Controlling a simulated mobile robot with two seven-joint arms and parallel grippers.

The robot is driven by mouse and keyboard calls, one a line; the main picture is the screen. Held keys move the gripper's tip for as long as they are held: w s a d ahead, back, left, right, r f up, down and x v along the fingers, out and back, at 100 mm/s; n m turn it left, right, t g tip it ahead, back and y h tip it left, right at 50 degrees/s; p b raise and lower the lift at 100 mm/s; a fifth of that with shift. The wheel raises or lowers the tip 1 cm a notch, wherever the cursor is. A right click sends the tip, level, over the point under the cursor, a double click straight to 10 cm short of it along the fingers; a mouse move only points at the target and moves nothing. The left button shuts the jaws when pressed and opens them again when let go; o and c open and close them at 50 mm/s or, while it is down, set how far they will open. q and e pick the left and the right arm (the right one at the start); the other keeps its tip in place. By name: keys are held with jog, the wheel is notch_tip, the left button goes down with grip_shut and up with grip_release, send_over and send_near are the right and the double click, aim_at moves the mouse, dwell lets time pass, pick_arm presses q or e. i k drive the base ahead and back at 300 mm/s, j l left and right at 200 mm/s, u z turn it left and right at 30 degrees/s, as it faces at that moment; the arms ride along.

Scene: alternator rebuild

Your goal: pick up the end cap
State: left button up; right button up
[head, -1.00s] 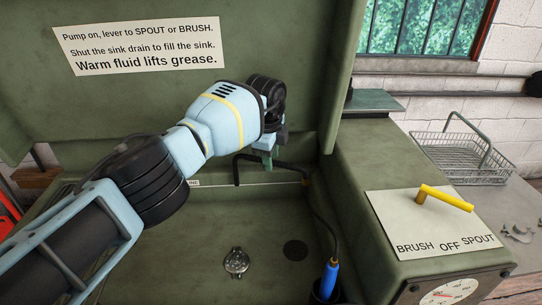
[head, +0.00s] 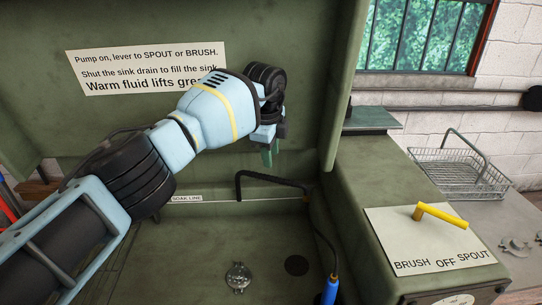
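A small round metal part, which looks like the end cap (head: 238,278), lies on the floor of the green sink (head: 185,250), near the bottom of the head view. My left gripper (head: 269,156) is above the back of the sink, near the upright panel, well above and beyond the end cap. Its green fingertips point down and nothing shows between them. They are seen nearly edge-on, so their opening is unclear. My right gripper is out of view.
A black bent spout (head: 270,179) crosses the sink's back edge. A dark round drain (head: 297,265) lies right of the cap. A blue-handled brush (head: 331,290) stands at the sink's right side. A yellow lever (head: 442,216) and a wire basket (head: 460,178) are farther right.

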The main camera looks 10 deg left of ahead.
aim_at(239, 277)
jog(key=k, duration=1)
